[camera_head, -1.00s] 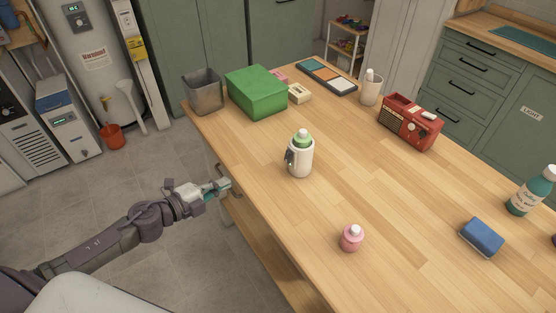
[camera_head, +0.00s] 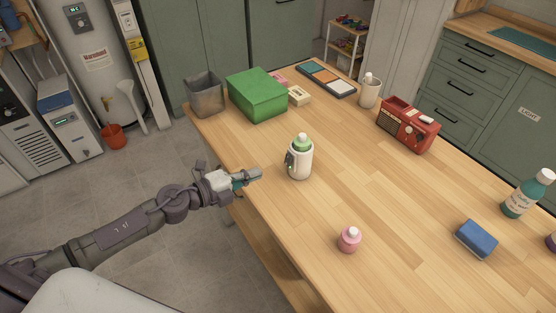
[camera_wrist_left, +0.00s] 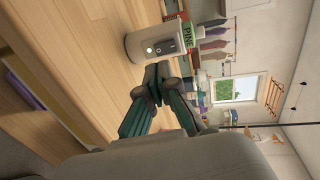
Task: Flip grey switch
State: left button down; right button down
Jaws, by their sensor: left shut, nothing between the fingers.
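A white bottle-shaped dispenser (camera_head: 300,160) with a green top stands upright on the wooden table (camera_head: 400,210). It also shows in the left wrist view (camera_wrist_left: 140,45), turned sideways, with a label reading "PINE". A dark grey switch plate (camera_wrist_left: 166,47) with a small light beside it is on its side facing my left gripper. My left gripper (camera_head: 258,174) is shut and empty at the table's left edge, left of the dispenser and apart from it. In the wrist view its closed fingertips (camera_wrist_left: 160,80) appear just below the switch plate. The switch's exact position is too small to tell.
A pink bottle (camera_head: 349,240) stands nearer on the table. A green box (camera_head: 257,95), a grey bin (camera_head: 205,93) and a red radio (camera_head: 408,125) stand farther back. The table around the dispenser is clear.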

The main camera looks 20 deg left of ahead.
aim_at(286, 162)
pick_arm(q)
jog(key=p+x, duration=0.1)
jog(key=x, duration=0.6)
jog(key=shift+w+d, duration=0.2)
jog(key=shift+w, duration=0.1)
jog(key=shift+w+d+f, duration=0.15)
jog(key=shift+w+d, duration=0.1)
jog(key=shift+w, duration=0.1)
